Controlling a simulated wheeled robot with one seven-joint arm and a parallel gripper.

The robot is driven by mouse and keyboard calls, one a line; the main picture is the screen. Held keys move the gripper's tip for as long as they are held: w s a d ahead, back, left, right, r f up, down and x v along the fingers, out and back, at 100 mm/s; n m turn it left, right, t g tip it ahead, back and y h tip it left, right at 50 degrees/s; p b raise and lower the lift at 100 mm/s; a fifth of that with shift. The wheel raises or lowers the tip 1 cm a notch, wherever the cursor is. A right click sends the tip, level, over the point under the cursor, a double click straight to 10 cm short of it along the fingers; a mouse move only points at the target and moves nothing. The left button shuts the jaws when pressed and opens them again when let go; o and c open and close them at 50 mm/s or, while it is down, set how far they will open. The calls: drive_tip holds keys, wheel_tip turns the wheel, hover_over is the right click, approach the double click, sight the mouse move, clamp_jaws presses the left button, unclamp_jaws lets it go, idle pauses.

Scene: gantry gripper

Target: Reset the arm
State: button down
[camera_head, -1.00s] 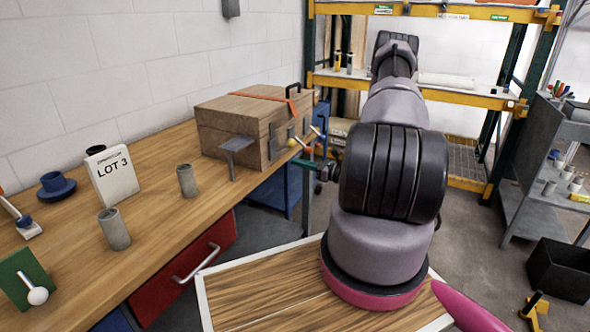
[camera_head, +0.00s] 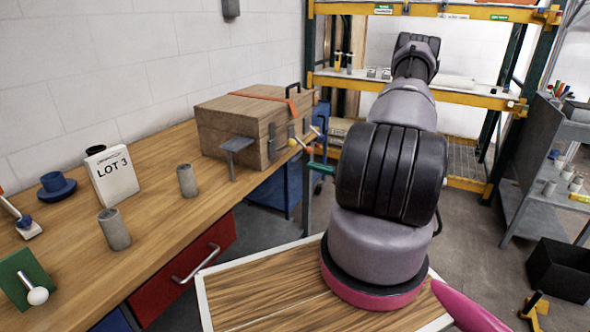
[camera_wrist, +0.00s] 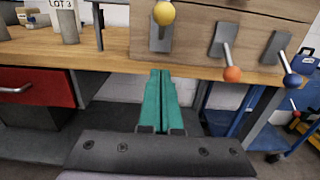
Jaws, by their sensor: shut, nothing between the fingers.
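My gripper (camera_wrist: 160,74) shows in the wrist view as two green fingers pressed together, with nothing between them. It points toward the wooden case (camera_wrist: 190,42), below and in front of the case's yellow-knobbed lever (camera_wrist: 164,14); no contact shows. In the head view, the green fingers (camera_head: 318,165) peek out left of my arm, near the right end of the case (camera_head: 230,120). The rest of the gripper is hidden behind my arm. My arm reaches forward and bends slightly right.
Beside the yellow lever are an orange-knobbed lever (camera_wrist: 232,73) and a blue-knobbed lever (camera_wrist: 291,79). The wooden bench (camera_head: 160,240) holds a LOT 3 sign (camera_head: 112,175) and grey cylinders (camera_head: 115,230). A yellow shelf rack (camera_head: 460,97) stands behind; a grey cart (camera_head: 535,190) is at right.

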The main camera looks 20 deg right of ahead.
drive_tip(key=s+a+r+n+g, duration=0.3)
drive_tip(key=a+r+n+g, duration=0.4)
drive_tip(key=r, duration=0.5)
drive_tip(key=s+a+r+n+g, duration=0.3)
drive_tip(key=a+r+n+g, duration=0.4)
drive_tip(key=r, duration=0.4)
drive_tip(key=s+a+r+n+t+h, duration=0.2)
drive_tip(key=s+r+n+t+h, duration=0.1)
drive_tip(key=s+r, duration=0.5)
drive_tip(key=s+a+r+n+t+h, duration=0.2)
drive_tip(key=s+r+n+h, duration=0.4)
drive_tip(key=s+r, duration=0.3)
drive_tip(key=shift+a+r+n+t, duration=0.2)
drive_tip(key=shift+r+n+t, duration=0.4)
drive_tip(key=shift+t, duration=0.3)
